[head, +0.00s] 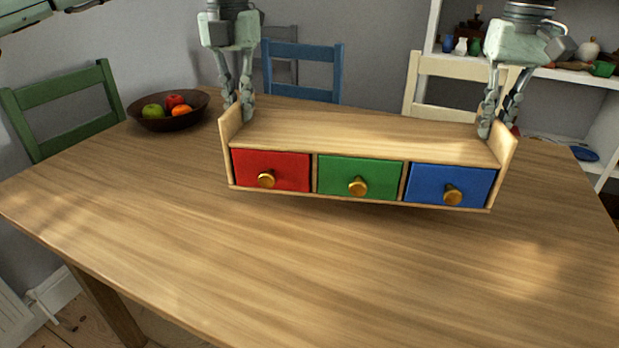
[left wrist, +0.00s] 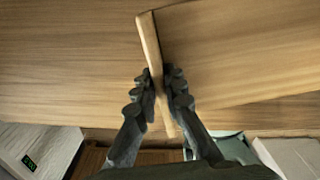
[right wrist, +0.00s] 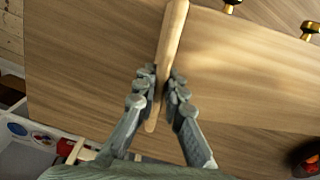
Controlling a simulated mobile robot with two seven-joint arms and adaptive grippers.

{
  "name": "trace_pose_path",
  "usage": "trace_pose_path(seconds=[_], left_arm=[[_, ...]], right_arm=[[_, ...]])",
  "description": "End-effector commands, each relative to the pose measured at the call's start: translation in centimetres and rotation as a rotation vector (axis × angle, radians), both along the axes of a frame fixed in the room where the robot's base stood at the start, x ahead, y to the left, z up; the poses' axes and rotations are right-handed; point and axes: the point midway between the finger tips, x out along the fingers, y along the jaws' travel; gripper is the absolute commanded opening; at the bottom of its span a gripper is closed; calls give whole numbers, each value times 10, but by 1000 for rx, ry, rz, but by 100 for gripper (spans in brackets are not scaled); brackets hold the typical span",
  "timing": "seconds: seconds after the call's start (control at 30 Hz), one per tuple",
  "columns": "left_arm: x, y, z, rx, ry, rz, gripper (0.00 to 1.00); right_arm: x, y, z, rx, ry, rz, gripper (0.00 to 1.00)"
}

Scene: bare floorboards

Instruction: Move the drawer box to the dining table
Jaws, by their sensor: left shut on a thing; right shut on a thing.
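The drawer box (head: 370,135) is a wooden case with a red, a green and a blue drawer, each with a brass knob. It is over the dining table (head: 330,270), slightly tilted, with a shadow under its right part; whether it touches the top I cannot tell. My left gripper (head: 240,112) is shut on its left side panel, also seen in the left wrist view (left wrist: 152,60). My right gripper (head: 490,128) is shut on its right side panel, which shows in the right wrist view (right wrist: 170,40). All drawers look closed.
A dark bowl of fruit (head: 150,122) stands on the table left of the box. A green chair (head: 60,110), a blue chair (head: 303,55) and a cream chair (head: 455,70) stand around the table. White shelves (head: 585,82) are behind at right. The tabletop in front is clear.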

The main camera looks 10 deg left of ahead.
Motion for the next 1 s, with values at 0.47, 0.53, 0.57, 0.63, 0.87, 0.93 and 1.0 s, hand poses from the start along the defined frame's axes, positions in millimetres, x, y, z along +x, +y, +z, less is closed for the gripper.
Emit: trace_pose_path(seconds=[0.47,0.53,0.57,0.63,0.87,0.93,1.0], left_arm=[[1,4,-12,6,-1,8,0],[1,4,-13,6,-1,8,0],[1,4,-13,6,-1,8,0],[1,4,-15,6,-1,8,0],[1,4,-26,6,-1,8,0],[1,4,-30,6,-1,8,0],[1,4,-35,6,-1,8,0]], right_arm=[[1,-4,-12,-6,-1,-7,0],[1,-4,-13,-6,-1,-7,0],[1,-4,-13,-6,-1,-7,0],[1,-4,-15,-6,-1,-7,0],[1,-4,-26,-6,-1,-7,0],[1,-4,-30,-6,-1,-7,0],[1,-4,-35,-6,-1,-7,0]])
